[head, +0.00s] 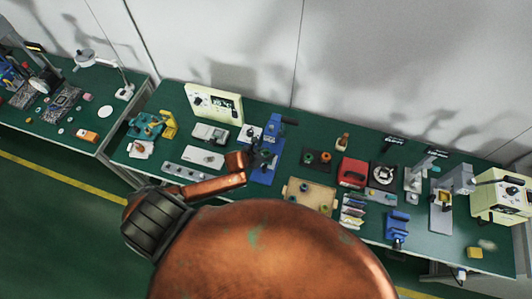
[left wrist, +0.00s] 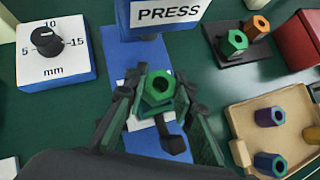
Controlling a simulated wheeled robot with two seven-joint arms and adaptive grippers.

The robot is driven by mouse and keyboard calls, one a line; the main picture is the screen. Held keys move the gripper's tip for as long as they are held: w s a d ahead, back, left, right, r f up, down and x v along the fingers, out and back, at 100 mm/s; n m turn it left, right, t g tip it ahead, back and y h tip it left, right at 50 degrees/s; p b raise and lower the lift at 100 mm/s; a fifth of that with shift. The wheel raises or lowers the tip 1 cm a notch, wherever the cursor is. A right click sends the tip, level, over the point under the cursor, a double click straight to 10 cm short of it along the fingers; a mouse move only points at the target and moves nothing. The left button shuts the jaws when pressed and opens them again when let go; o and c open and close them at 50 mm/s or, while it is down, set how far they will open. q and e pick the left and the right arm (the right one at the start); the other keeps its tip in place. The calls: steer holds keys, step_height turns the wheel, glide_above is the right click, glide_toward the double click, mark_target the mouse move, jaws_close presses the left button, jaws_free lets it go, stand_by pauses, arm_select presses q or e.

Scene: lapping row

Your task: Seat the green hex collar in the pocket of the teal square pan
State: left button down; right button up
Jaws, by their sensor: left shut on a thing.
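The green hex collar (left wrist: 159,88) is between the fingertips of my left gripper (left wrist: 160,98) in the left wrist view, its round hole facing the camera. The gripper is shut on it, over the blue press base (left wrist: 176,146); I cannot tell the height. In the head view my left gripper (head: 262,160) is small and dark in front of the press, and the collar is too small to make out. I cannot pick out the teal square pan with certainty in either view. My right gripper is not in view.
A dark pad (left wrist: 244,48) with a green hex piece (left wrist: 232,43) and an orange one (left wrist: 258,27) lies to the right. A tan tray (left wrist: 240,152) holds several hex pieces. A white dial box (left wrist: 53,75) stands left. A red box (head: 352,172) is farther right.

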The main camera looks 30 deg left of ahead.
arm_select(q)
steer(key=shift+f+b, duration=0.8)
steer(key=shift+f, duration=0.3)
steer(key=c, duration=1.5)
jaws_free()
steer(key=shift+s, duration=0.1)
steer(key=shift+c, duration=0.2)
steer(key=shift+s+a+r, duration=0.1)
steer(key=shift+r, duration=0.05)
steer(key=v, duration=1.1)
steer(key=shift+s+r, duration=0.15)
steer(key=shift+r, duration=0.2)
